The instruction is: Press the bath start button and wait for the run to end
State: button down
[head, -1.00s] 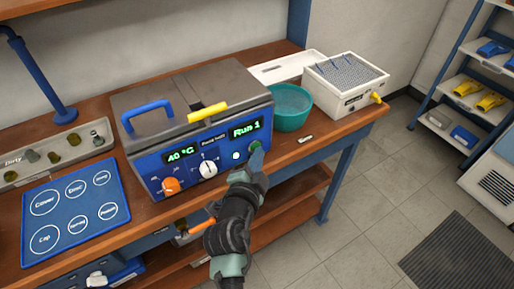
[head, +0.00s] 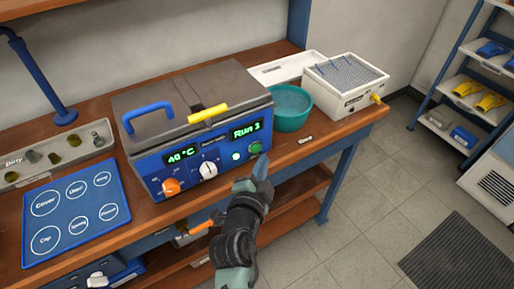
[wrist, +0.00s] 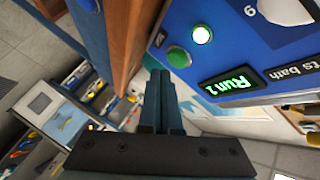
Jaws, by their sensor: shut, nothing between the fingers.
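The bath (head: 190,125) is a blue-fronted box with a grey lid on the wooden bench. The wrist view also shows the button (wrist: 179,57), lamp (wrist: 202,35) and display (wrist: 229,86). My gripper (head: 262,166) is shut and empty, just in front of and below the button, with a gap between them in the wrist view.
A teal bowl (head: 291,108) and a white box with a mesh top (head: 345,84) stand right of the bath. A blue labelled mat (head: 75,212) and a tray of small parts (head: 60,153) lie left.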

jog(key=s+d, duration=0.1)
jog(key=s, duration=0.1)
jog(key=s+d+p, duration=0.1)
jog(key=d, duration=0.1)
jog(key=shift+s, duration=0.4)
jog(key=shift+a, duration=0.1)
dwell(0.4)
notch_tip(320, 180, up, 34)
jog(key=w+n+t+p, duration=0.2)
jog(key=n+t+p, duration=0.1)
jog(key=n+t, duration=0.25)
jog(key=s+r+n+t, duration=0.2)
jog(key=s+r, duration=0.2)
jog(key=r, duration=0.4)
jog(key=s+r+n+t+y+p, duration=0.1)
jog(key=s+r+n+t, duration=0.1)
jog(key=s+r, duration=0.3)
jog(key=s+r+n+t+y+p, duration=0.1)
jog(key=s+r+n, duration=0.3)
jog(key=r, duration=0.8)
jog(key=shift+s+a+t, duration=0.15)
jog(key=shift+s+t, duration=0.55)
jog(key=shift+t, duration=0.15)
